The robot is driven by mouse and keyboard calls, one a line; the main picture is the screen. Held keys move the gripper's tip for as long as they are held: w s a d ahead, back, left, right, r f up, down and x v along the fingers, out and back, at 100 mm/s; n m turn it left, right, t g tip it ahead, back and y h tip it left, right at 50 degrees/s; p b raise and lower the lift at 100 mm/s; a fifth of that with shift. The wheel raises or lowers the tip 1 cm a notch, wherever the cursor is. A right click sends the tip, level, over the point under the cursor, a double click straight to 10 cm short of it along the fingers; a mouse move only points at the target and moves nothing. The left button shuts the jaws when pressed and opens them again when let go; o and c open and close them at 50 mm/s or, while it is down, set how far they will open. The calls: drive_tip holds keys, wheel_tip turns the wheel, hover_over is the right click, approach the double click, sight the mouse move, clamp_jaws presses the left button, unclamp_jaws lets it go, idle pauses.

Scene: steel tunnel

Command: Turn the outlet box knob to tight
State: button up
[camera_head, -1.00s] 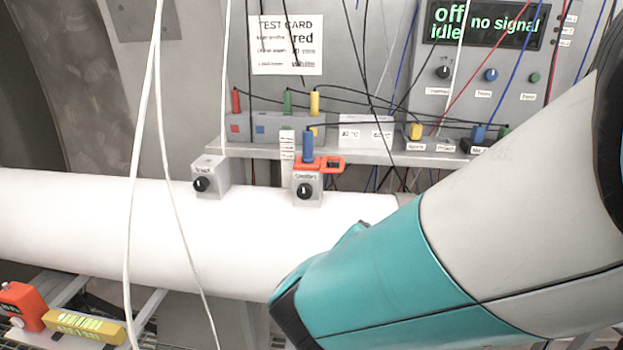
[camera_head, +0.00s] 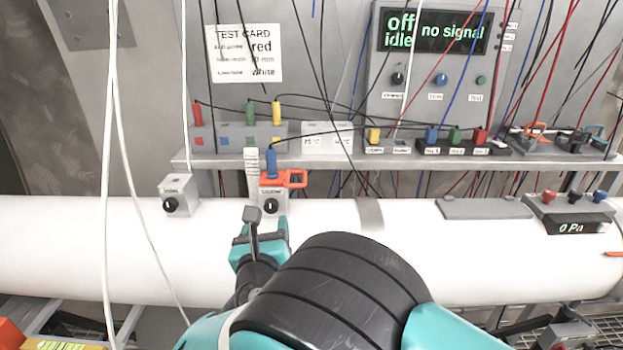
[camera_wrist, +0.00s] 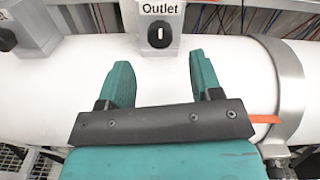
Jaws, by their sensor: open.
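The outlet box (camera_wrist: 153,13) is a small grey box labelled "Outlet" on the white pipe. Its black round knob (camera_wrist: 158,35) carries a short upright white mark. In the head view the outlet box (camera_head: 283,203) sits below a blue plug and an orange tag, with the knob (camera_head: 270,205) on its front. My gripper (camera_wrist: 160,62) is open and empty. In the wrist view its two teal fingers point at the box, one on each side of the knob's line, with a gap before it. In the head view my gripper (camera_head: 260,222) is just below the box, partly hidden by my arm.
A similar grey box with a black knob (camera_head: 170,204) stands to the left on the pipe (camera_head: 60,240). A shelf (camera_head: 340,160) with coloured plugs and cables runs behind. White cables (camera_head: 112,150) hang at the left. A clamp band (camera_wrist: 285,75) circles the pipe at right.

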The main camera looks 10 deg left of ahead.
sight(271, 210)
drive_tip(key=p+x, duration=0.1)
drive_tip(key=x, duration=0.5)
drive_tip(key=shift+p, duration=0.35)
drive_tip(key=shift+c, duration=0.4)
